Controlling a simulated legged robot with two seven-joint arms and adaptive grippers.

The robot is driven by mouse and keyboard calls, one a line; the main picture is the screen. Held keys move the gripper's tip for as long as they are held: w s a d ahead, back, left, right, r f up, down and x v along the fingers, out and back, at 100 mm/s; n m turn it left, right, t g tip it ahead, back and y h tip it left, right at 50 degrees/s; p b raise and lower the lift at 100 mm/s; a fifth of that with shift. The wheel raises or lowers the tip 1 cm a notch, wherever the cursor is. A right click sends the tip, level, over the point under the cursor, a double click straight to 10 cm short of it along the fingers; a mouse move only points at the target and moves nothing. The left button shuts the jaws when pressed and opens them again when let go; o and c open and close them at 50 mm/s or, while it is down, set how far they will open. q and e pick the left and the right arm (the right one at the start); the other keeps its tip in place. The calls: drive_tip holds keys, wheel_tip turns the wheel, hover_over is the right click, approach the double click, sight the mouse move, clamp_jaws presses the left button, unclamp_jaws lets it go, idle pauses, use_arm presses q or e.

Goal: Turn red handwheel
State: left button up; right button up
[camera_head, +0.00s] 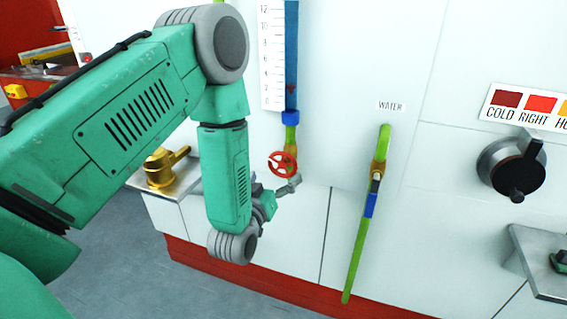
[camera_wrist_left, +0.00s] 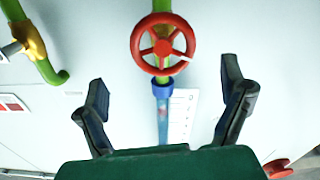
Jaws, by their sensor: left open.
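The red handwheel (camera_head: 282,164) is a small spoked ring on the green and yellow pipe below the blue sight tube, in the head view. In the left wrist view the handwheel (camera_wrist_left: 163,44) sits upper middle, ahead of the fingertips. My left gripper (camera_head: 291,187) is just below the handwheel in the head view, partly hidden by my own arm. In the left wrist view my left gripper (camera_wrist_left: 165,85) has its two dark fingers spread wide, with nothing between them. The fingers look apart from the handwheel. My right gripper is out of view.
A green pipe with a blue-handled valve (camera_head: 371,200) hangs right of the handwheel under a WATER label (camera_head: 391,106). A dark knob (camera_head: 512,168) and a metal shelf (camera_head: 540,265) are farther right. A brass fitting (camera_head: 160,167) stands on a ledge behind my arm.

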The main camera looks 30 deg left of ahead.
sight(281, 165)
use_arm(q)
drive_tip(key=x, duration=0.6)
drive_tip(key=shift+w+a+f, duration=0.15)
drive_tip(key=shift+w+a, duration=0.05)
drive_tip(key=shift+a, duration=0.25)
drive_tip(key=shift+d, duration=0.3)
drive_tip(key=shift+c, duration=0.4)
drive_tip(key=c, duration=1.1)
